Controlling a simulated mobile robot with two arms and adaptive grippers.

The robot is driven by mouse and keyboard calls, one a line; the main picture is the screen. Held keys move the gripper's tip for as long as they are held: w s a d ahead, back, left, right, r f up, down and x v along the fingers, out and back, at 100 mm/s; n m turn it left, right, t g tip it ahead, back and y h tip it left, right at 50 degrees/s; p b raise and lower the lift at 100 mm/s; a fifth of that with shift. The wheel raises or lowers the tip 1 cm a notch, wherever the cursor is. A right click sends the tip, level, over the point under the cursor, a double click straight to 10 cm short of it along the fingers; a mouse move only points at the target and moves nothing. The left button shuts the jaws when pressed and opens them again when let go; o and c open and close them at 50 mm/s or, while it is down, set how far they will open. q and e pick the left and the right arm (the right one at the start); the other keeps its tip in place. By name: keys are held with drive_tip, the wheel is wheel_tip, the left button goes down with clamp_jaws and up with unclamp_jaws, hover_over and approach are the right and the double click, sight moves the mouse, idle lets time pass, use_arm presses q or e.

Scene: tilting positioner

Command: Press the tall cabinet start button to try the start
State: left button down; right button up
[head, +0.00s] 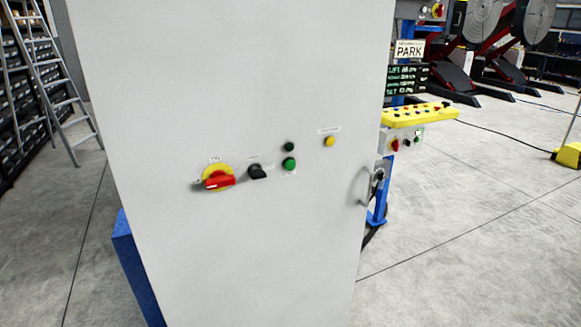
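The tall cabinet (230,80) stands close in front of me, its light grey door filling the middle of the head view. A green button (289,164) sits on the door, with a small dark green round part (289,147) just above it. Left of them are a black selector knob (257,172) and a red rotary switch on a yellow plate (218,179). A yellow round part (329,141) sits to the upper right. The small labels are too blurred to read, so I cannot tell which part is marked start. Neither gripper shows.
A door handle (376,186) is at the cabinet's right edge. Behind it stands a yellow control panel (418,115) on a blue post, with a PARK sign (409,50). A ladder (52,80) stands at the left. Open concrete floor (470,220) lies to the right, crossed by a cable.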

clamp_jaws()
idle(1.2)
